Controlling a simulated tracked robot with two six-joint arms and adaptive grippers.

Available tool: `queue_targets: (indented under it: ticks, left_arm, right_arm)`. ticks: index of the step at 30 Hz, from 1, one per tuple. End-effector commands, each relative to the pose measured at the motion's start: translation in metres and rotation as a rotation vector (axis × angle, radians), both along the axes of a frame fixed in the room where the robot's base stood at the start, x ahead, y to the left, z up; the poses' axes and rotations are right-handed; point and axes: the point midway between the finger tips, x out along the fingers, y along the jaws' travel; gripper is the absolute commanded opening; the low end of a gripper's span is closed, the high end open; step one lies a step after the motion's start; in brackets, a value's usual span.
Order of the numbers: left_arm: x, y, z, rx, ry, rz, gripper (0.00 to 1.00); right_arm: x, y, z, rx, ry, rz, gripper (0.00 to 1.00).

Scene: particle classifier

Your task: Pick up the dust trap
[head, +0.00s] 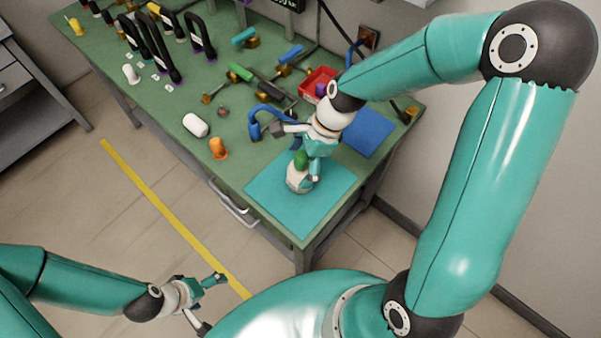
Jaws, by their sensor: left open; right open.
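A pale, rounded jar-like piece with a green top (299,178), which may be the dust trap, stands on the teal mat (272,207) at the bench's near right corner. I cannot tell for sure that it is the dust trap. My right gripper (298,153) is open right above and beside it, with one finger pointing left and the other down along its right side. The gripper partly hides the piece, and I cannot tell whether they touch. My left gripper (214,304) is open and empty, low over the floor in front of the bench.
A blue mat (367,133) and a red bin (317,82) lie behind my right gripper. A blue hose (254,124), an orange piece (217,149) and a white cylinder (195,125) stand to the left. Black looped pipes (160,50) rise farther back.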

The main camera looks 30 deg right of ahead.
Motion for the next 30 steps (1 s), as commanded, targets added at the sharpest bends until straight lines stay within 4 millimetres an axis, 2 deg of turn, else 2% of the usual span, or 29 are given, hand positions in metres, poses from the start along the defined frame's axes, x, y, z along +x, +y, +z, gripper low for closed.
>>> queue_targets:
  ticks: [4,12,25,26,30]
  left_arm:
    - [0.0,0.0,0.001,0.0,0.0,0.0,0.93]
    - [0.0,0.0,0.001,0.0,0.0,0.0,0.93]
    - [0.0,0.0,0.001,0.0,0.0,0.0,0.93]
    - [0.0,0.0,0.001,0.0,0.0,0.0,0.93]
    - [0.0,0.0,0.001,0.0,0.0,0.0,0.93]
  right_arm:
    - [0.002,0.006,-0.015,0.0,0.001,0.001,0.95]
    - [0.003,0.007,-0.017,0.0,-0.001,0.001,0.95]
    - [0.003,0.007,-0.017,0.0,-0.001,0.001,0.23]
    - [0.003,0.007,-0.017,0.0,-0.001,0.001,0.19]
    - [0.003,0.007,-0.016,0.0,-0.002,0.0,0.19]
